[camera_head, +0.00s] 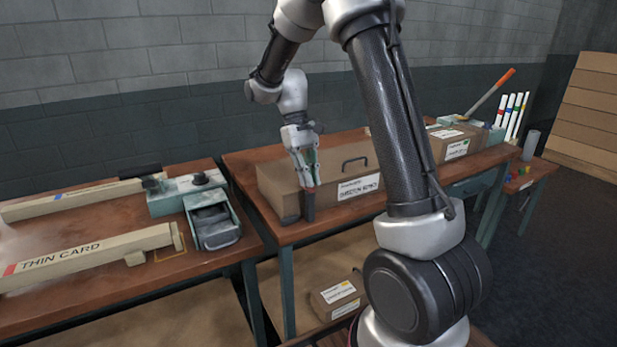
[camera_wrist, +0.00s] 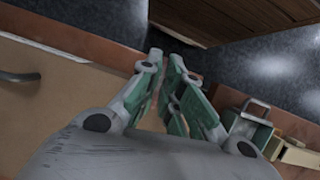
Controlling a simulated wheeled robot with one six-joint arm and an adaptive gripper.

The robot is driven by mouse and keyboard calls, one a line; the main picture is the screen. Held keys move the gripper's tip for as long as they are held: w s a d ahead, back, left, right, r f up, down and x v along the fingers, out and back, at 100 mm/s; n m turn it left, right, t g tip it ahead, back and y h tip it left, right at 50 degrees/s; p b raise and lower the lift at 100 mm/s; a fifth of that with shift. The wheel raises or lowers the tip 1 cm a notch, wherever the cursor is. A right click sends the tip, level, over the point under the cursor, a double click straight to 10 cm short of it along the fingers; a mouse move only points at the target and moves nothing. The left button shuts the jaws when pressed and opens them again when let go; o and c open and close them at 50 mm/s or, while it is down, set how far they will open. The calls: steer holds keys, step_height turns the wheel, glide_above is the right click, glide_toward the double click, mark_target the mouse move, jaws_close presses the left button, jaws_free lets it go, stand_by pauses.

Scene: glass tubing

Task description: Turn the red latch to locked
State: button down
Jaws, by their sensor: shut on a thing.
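The brown case (camera_head: 346,171) with a dark handle and white labels stands on the middle bench. My gripper (camera_head: 309,184) points down at its front, left of the handle. Its fingers are shut on a narrow piece with red at its top, which looks like the red latch (camera_head: 309,188). A dark strip runs below it towards the bench edge. The fingers hide most of the latch, so I cannot tell its angle. In the wrist view my gripper (camera_wrist: 172,58) has its teal fingers close together, and the case (camera_wrist: 75,105) lies to the left; I cannot make out the latch there.
The left bench (camera_head: 165,272) holds a grey-green device with an open tray (camera_head: 213,222) and a long pale bar marked "THIN CARD" (camera_head: 90,256). Another box (camera_head: 452,148) stands to the right, near several coloured-band tubes (camera_head: 511,115). A carton (camera_head: 338,294) sits below the middle bench.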

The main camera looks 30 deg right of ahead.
steer(key=shift+m+y, duration=0.3)
steer(key=shift+m, duration=0.3)
steer(key=c, duration=1.6)
jaws_free()
steer(key=v, duration=1.2)
